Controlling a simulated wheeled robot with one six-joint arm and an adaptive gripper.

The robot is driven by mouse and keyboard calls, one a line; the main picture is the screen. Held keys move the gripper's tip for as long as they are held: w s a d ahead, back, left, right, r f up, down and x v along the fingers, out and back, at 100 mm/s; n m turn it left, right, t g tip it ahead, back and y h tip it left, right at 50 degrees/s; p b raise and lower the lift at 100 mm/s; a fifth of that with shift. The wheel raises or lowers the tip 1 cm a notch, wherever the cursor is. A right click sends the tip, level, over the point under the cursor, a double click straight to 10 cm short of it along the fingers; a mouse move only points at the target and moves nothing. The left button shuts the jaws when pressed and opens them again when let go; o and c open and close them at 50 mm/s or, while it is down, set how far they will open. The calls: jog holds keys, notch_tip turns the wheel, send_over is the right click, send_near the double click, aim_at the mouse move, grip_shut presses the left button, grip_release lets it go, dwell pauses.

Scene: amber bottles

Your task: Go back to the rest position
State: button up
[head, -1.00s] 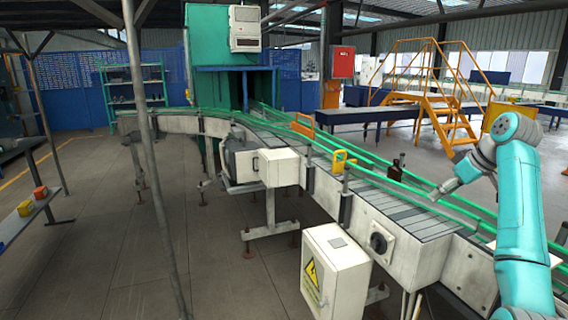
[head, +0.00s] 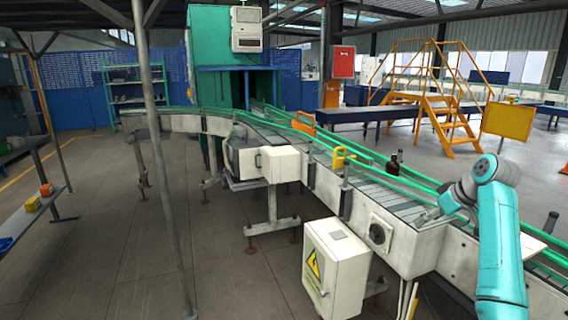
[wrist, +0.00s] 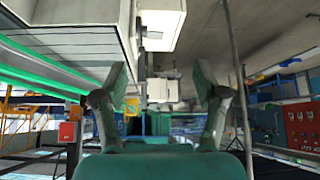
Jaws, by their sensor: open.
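My gripper (head: 424,219) is at the end of my teal arm, over the near side of the conveyor (head: 385,203) in the head view. In the wrist view the two fingers (wrist: 161,82) stand wide apart with nothing between them. A dark bottle (head: 393,166) stands upright on the conveyor, beyond my gripper and apart from it. Another dark bottle (head: 551,222) shows to the right of my arm, only its upper part clear.
Green guide rails (head: 310,143) run along the conveyor. A white electrical box (head: 337,270) stands on its near side, and a thin grey post (head: 155,160) rises at left. Yellow stairs (head: 440,90) stand behind. The floor at left is mostly open.

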jog(key=s+a+f+m+t, duration=0.1)
jog(key=s+a+f, duration=0.15)
jog(key=f, duration=0.65)
jog(key=s+a+f+m+h, duration=0.1)
jog(key=a+f, duration=0.2)
jog(key=f, duration=0.6)
jog(key=s+a+f+m+t, duration=0.1)
jog(key=s+a+f, duration=0.1)
jog(key=f, duration=0.6)
jog(key=s+a+f+m+t+h, duration=0.1)
jog(key=s+a+f, duration=0.3)
jog(key=s+f, duration=0.5)
jog(key=s+a+f+m+t+h, duration=0.1)
jog(key=s+a+f, duration=0.3)
jog(key=s+f, duration=0.5)
jog(key=s+a+r+t, duration=0.1)
jog(key=s+a+r, duration=0.1)
jog(key=s, duration=1)
jog(key=s+a+r+t, duration=0.1)
jog(key=s+a+r, duration=0.15)
jog(key=s, duration=1.05)
jog(key=s+a+r+t, duration=0.2)
jog(key=s+r, duration=1.5)
jog(key=shift+s+t, duration=0.3)
